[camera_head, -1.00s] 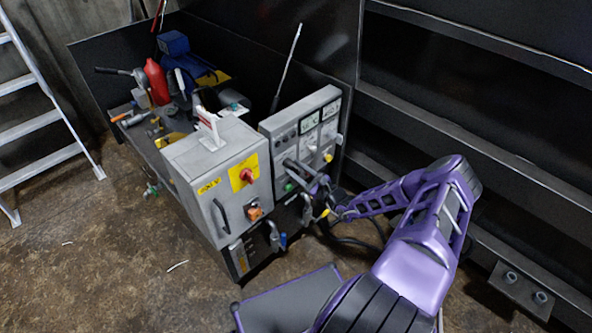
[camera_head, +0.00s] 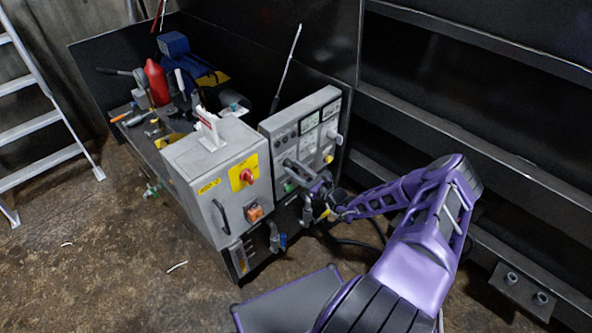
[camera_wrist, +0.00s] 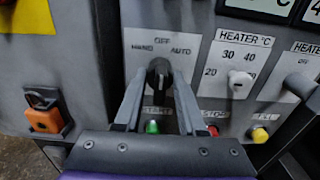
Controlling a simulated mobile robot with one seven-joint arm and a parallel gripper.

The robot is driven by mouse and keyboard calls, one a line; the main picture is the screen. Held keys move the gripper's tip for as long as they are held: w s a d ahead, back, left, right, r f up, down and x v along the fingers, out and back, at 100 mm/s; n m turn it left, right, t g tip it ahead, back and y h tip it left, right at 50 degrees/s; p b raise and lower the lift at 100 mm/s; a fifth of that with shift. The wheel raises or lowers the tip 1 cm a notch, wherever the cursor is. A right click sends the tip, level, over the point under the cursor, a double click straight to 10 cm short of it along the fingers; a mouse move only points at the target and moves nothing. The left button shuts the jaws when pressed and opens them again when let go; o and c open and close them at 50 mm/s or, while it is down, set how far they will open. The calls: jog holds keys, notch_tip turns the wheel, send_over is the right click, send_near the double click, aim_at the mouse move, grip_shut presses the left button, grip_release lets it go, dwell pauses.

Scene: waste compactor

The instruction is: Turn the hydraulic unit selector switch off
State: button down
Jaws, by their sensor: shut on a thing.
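The selector switch (camera_wrist: 158,72) is a black knob on a light plate marked HAND, OFF and AUTO in the wrist view. The knob stands about upright, below the word OFF; its exact pointer direction is hard to make out. My gripper (camera_wrist: 158,80) has its two grey fingers on either side of the knob and is shut on it.
Below the knob are a green START button (camera_wrist: 152,127) and a red STOP button (camera_wrist: 212,131). A white heater knob (camera_wrist: 240,84) is to the right. The grey cabinet (camera_head: 190,165) with a red switch (camera_head: 246,175) stands close on the left. Dark shelving is at right.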

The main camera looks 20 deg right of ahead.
jog(key=c, duration=0.9)
grip_release()
jog(key=shift+o, duration=0.2)
jog(key=shift+s, duration=0.15)
jog(key=p+v, duration=0.1)
jog(key=v, duration=1.6)
jog(key=shift+s, duration=0.15)
